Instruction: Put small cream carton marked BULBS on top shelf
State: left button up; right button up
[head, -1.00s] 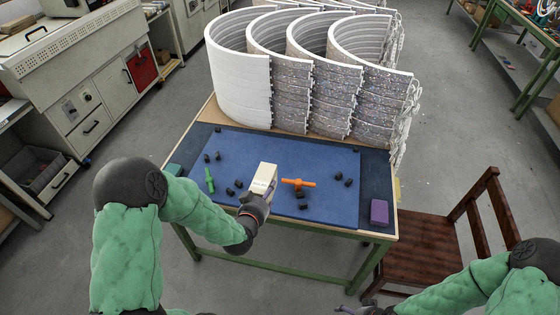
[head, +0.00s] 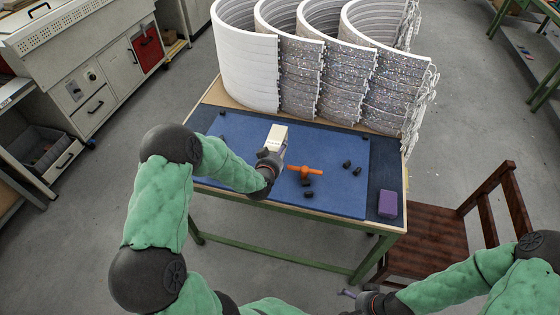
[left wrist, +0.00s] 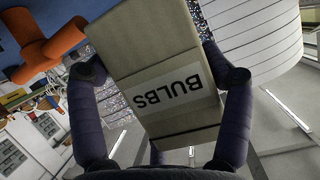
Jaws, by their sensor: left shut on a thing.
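The small cream carton (head: 278,134) is in my left gripper (head: 270,153), over the blue mat in the head view. In the left wrist view the carton (left wrist: 140,45) fills the middle, its BULBS label facing the camera, with a dark finger of the left gripper (left wrist: 163,76) against each side. My right gripper (head: 358,297) is low in the head view, left of the chair, and shows no held thing; its fingers are too small to judge. I cannot make out the top shelf in these frames.
The table with the blue mat (head: 335,150) bears an orange T-shaped piece (head: 305,171), several small black pieces and a purple block (head: 388,203). Large white glittery arcs (head: 250,65) stand at its back. A wooden chair (head: 440,235) stands to the right. A cabinet (head: 88,95) stands left.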

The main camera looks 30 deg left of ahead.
pick_arm(q)
jog(key=shift+w+f+b, duration=0.4)
jog(key=shift+w+f, duration=0.85)
jog(key=shift+f, duration=0.2)
jog(key=shift+f+b, duration=0.5)
jog(key=shift+f, duration=0.95)
jog(key=shift+f, duration=0.15)
jog(key=o, duration=1.3)
jog(key=shift+c, duration=0.2)
